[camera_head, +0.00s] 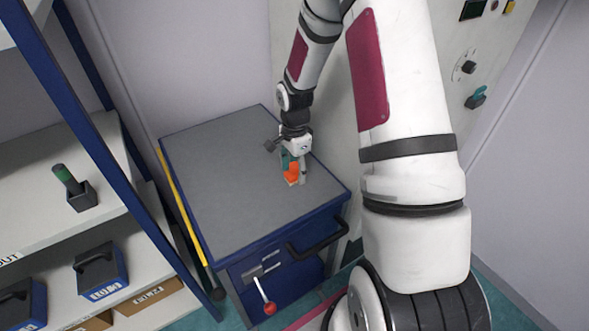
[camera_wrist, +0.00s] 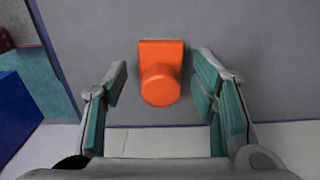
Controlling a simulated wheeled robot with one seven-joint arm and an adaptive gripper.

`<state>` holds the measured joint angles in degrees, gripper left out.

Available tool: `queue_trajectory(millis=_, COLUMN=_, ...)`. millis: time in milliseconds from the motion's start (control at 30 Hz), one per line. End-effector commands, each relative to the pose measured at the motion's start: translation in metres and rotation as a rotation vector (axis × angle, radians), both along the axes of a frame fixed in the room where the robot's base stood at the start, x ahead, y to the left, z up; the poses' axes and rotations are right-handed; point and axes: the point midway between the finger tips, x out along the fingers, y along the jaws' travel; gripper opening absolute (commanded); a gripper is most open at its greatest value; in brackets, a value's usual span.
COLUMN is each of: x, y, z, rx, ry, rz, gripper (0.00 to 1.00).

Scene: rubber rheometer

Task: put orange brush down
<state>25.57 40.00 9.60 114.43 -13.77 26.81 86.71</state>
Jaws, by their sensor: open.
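The orange brush (camera_head: 292,172) is on the grey top of the blue cabinet (camera_head: 225,195), near its right side. In the wrist view the brush (camera_wrist: 160,75) shows as an orange block with a round knob toward me. My gripper (camera_head: 293,165) is at the brush, pointing down. In the wrist view my gripper (camera_wrist: 160,85) is open, with one teal-padded finger on each side of the brush and a gap on both sides. The underside of the brush is hidden.
A shelf rack (camera_head: 105,165) stands at the left, with a green-topped tool in a dark holder (camera_head: 80,192) and blue boxes (camera_head: 100,270). A red-knobbed lever (camera_head: 268,305) and black handle (camera_head: 318,240) are on the cabinet front. The cabinet top's left is clear.

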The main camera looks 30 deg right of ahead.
Motion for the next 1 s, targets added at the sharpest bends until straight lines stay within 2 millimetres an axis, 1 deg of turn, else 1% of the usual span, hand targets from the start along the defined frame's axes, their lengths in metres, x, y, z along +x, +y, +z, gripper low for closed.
queue_trajectory(millis=33, x=0.002, y=0.000, z=0.011, rx=-0.003, ry=-0.007, rz=0.000, gripper=0.53)
queue_trajectory(millis=200, x=0.011, y=0.000, z=0.047, rx=-0.004, ry=-0.010, rz=0.003, gripper=0.53)
queue_trajectory(millis=400, x=0.010, y=-0.001, z=0.091, rx=-0.003, ry=-0.007, rz=0.001, gripper=0.53)
queue_trajectory(millis=500, x=0.010, y=0.000, z=0.108, rx=-0.001, ry=-0.007, rz=0.002, gripper=0.53)
queue_trajectory(millis=600, x=0.010, y=0.000, z=0.121, rx=-0.002, ry=-0.006, rz=0.002, gripper=0.53)
queue_trajectory(millis=767, x=0.009, y=0.000, z=0.133, rx=-0.002, ry=-0.006, rz=0.007, gripper=0.53)
queue_trajectory(millis=867, x=0.005, y=0.006, z=0.148, rx=-0.010, ry=-0.018, rz=0.054, gripper=0.53)
queue_trajectory(millis=967, x=-0.007, y=0.020, z=0.174, rx=-0.028, ry=-0.044, rz=0.168, gripper=0.53)
queue_trajectory(millis=1000, x=-0.013, y=0.027, z=0.187, rx=-0.039, ry=-0.058, rz=0.229, gripper=0.53)
